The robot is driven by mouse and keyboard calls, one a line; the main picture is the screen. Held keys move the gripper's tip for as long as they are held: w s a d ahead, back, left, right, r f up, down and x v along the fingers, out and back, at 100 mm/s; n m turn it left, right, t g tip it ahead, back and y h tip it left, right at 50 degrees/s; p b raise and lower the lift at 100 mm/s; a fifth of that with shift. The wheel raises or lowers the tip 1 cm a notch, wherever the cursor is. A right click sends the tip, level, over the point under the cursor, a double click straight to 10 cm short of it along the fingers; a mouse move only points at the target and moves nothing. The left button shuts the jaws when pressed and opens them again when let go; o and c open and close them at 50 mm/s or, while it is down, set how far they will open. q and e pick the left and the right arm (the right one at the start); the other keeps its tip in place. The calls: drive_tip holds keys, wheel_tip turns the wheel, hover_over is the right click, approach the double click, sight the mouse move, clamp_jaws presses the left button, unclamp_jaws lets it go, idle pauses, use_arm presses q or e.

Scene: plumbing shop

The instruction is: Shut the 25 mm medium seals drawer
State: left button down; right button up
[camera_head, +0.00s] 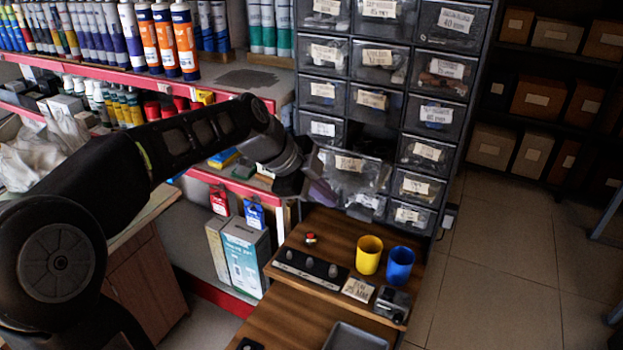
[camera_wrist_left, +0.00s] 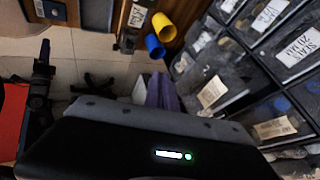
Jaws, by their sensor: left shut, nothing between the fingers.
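The drawer cabinet (camera_head: 330,52) holds columns of small dark see-through drawers with white labels. One drawer (camera_head: 352,168) in the middle column stands pulled out and looks slightly tilted; the writing on its label is too small to read for sure. It seems to show in the left wrist view (camera_wrist_left: 212,98) too. My left gripper (camera_head: 318,193) is shut and empty beside the left front of this drawer; I cannot tell whether it touches. Its fingers (camera_wrist_left: 162,92) show in the left wrist view. My right gripper is not in view.
Below the cabinet, a wooden worktop (camera_head: 325,222) carries a yellow cup (camera_head: 369,255), a blue cup (camera_head: 400,265) and a black strip with knobs (camera_head: 310,267). Shelves with tubes and bottles (camera_head: 160,40) stand at left. The floor (camera_head: 500,240) at right is clear.

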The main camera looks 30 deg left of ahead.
use_arm(q)
drive_tip(key=shift+w+f+p, duration=0.1)
drive_tip(key=shift+w+p, duration=0.65)
drive_tip(key=shift+w, duration=1.3)
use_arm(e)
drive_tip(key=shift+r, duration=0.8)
use_arm(q)
drive_tip(key=shift+w, duration=0.1)
